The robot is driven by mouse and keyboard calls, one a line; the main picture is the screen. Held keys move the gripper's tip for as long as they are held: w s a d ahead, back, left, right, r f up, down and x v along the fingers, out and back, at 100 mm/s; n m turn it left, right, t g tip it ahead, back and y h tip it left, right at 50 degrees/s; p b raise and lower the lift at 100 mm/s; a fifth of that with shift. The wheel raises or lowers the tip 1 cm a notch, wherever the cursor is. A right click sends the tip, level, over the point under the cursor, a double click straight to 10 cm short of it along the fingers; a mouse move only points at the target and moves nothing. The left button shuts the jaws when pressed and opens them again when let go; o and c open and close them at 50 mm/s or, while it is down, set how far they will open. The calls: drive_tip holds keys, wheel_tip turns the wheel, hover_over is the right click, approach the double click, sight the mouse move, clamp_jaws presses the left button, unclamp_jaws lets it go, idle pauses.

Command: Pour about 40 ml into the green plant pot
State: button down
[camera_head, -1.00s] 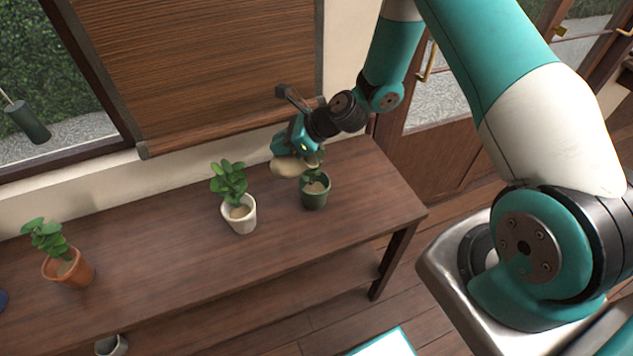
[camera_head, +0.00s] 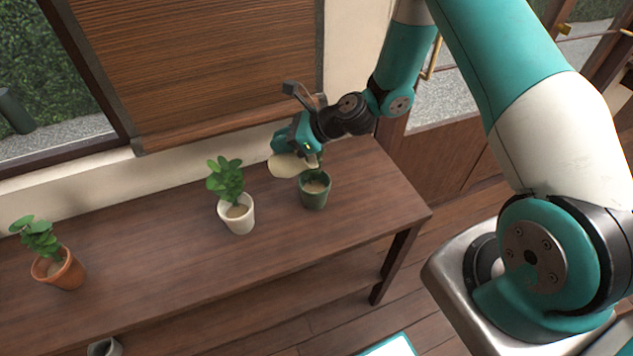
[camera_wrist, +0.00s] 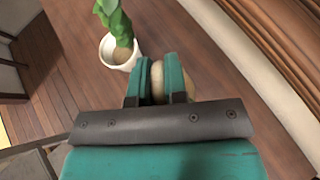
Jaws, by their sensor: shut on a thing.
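The green plant pot (camera_head: 314,197) stands upright near the right end of the wooden bench, with soil and a plant partly hidden behind my gripper. My gripper (camera_head: 291,150) is above and just left of this pot, shut on a cream-coloured vessel (camera_head: 287,166). The vessel is tilted, with its narrow end toward the green pot. In the wrist view the vessel (camera_wrist: 158,80) shows between the two teal fingers of my gripper (camera_wrist: 161,78). I cannot make out any liquid flowing. The green pot is not seen in the wrist view.
A white pot (camera_head: 237,215) with a leafy plant stands left of the green pot; it also shows in the wrist view (camera_wrist: 118,52). A terracotta pot (camera_head: 62,270) is at the far left of the bench (camera_head: 160,258). A wall and wooden blind (camera_head: 200,70) are behind.

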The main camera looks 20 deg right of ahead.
drive_tip(key=shift+w+a+f+b, duration=0.1)
drive_tip(key=shift+b, duration=0.4)
drive_tip(key=shift+w+a, duration=0.5)
drive_tip(key=shift+b, duration=0.4)
drive_tip(key=shift+w+a+y, duration=0.15)
drive_tip(key=shift+a+y, duration=0.1)
drive_tip(key=shift+y, duration=0.05)
drive_tip(key=shift+b, duration=0.5)
idle(1.2)
drive_tip(key=shift+d, duration=0.1)
